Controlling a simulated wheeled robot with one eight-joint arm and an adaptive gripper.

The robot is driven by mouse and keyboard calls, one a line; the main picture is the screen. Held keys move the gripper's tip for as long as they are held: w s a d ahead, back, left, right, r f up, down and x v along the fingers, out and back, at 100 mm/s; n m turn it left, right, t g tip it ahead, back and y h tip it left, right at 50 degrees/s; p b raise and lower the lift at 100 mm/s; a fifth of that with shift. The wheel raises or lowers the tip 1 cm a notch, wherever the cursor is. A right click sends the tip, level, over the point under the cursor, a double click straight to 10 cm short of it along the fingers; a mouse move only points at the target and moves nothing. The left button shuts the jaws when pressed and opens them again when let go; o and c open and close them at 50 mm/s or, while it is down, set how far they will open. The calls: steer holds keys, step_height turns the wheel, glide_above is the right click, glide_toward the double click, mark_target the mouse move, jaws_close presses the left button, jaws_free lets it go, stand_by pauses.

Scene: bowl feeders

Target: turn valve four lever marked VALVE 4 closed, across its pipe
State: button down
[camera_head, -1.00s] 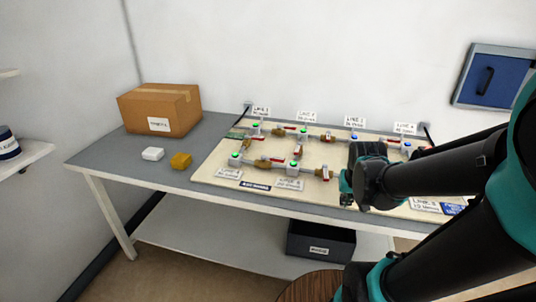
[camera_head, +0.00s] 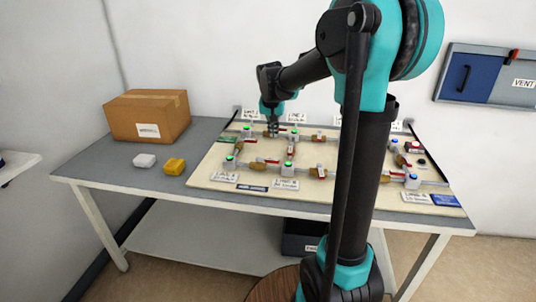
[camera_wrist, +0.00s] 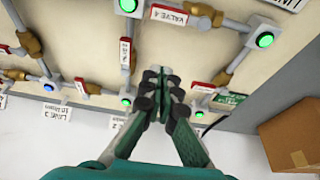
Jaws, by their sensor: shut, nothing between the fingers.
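The VALVE 4 lever (camera_wrist: 169,13) is a red handle with a white label at the top of the wrist view, beside its brass valve body (camera_wrist: 206,12). It lies roughly along its pipe, between two green-lit junctions. In the head view this lever (camera_head: 269,161) is in the front row of the board. My gripper (camera_wrist: 161,76) is shut and empty, pointing down over the board. In the head view my gripper (camera_head: 272,132) is by the back row, behind the VALVE 4 lever. It is apart from that lever. Its fingers hide part of the back pipe.
Another red lever (camera_wrist: 125,52) stands on a cross pipe left of my fingertips, and one more (camera_wrist: 204,88) is close right of them. The wall is behind.

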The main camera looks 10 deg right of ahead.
mark_target(267, 160)
steer(key=shift+f, duration=0.1)
steer(key=x, duration=1)
steer(key=shift+s+a, duration=0.15)
steer(key=shift+s, duration=0.35)
steer(key=shift+s+a, duration=0.15)
steer(key=shift+s, duration=0.4)
steer(key=shift+s+a, duration=0.25)
steer(key=shift+s, duration=0.6)
